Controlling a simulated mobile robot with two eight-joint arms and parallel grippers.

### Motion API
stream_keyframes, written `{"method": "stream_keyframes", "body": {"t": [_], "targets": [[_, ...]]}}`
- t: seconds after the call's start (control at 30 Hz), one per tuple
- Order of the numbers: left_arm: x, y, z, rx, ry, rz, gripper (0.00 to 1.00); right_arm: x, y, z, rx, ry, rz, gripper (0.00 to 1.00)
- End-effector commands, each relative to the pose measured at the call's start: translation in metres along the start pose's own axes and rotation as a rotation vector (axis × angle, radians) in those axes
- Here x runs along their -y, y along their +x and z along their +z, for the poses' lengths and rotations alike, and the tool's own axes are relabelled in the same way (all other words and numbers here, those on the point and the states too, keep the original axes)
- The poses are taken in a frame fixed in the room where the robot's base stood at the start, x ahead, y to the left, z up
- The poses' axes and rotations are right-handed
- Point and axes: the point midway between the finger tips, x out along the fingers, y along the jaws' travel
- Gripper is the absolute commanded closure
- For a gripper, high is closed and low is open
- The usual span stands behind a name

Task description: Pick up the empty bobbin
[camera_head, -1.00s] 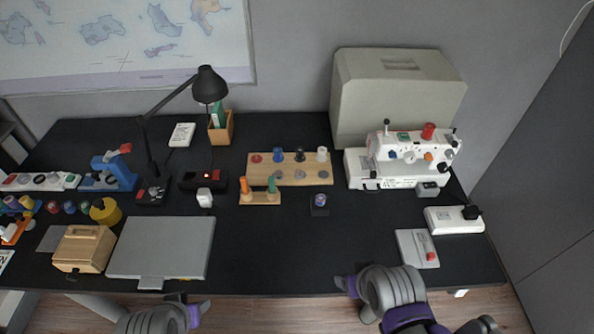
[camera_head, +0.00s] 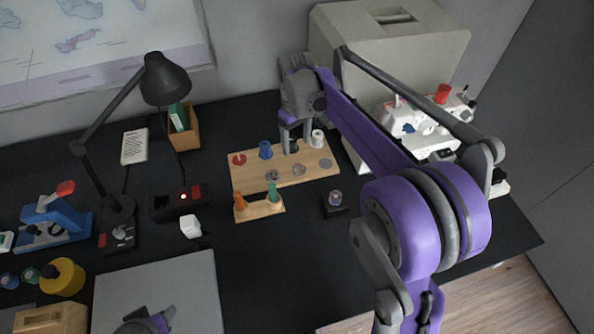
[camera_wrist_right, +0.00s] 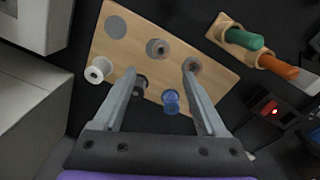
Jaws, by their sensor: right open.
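A small rack (camera_head: 262,209) with orange and green pieces and a dark bobbin stand (camera_head: 335,205) are in front. The sewing machine (camera_head: 408,124) and beige case (camera_head: 385,45) stand right.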

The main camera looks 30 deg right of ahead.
Motion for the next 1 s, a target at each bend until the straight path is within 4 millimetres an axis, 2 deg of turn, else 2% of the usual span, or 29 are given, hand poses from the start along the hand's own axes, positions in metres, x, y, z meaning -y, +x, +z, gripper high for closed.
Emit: {"method": "stream_keyframes", "body": {"t": [0.03, 0.2, 0.43, 0.7, 1.0], "targets": [[0.000, 0.002, 0.001, 0.001, 0.000, 0.000, 0.50, 0.000, 0.010, 0.000, 0.001, 0.000, 0.000, 0.26], [0.000, 0.004, 0.003, 0.002, 0.000, 0.000, 0.50, 0.000, 0.035, 0.000, -0.001, 0.000, 0.000, 0.26], [0.000, 0.006, 0.003, 0.002, 0.000, 0.000, 0.50, 0.001, 0.053, 0.002, -0.001, 0.001, 0.001, 0.26], [0.000, 0.010, 0.006, 0.004, 0.000, 0.000, 0.50, 0.001, 0.091, 0.005, -0.002, 0.001, 0.001, 0.26], [0.000, 0.010, 0.006, 0.004, 0.000, 0.000, 0.50, 0.002, 0.096, 0.005, -0.002, 0.001, 0.001, 0.26]]}}
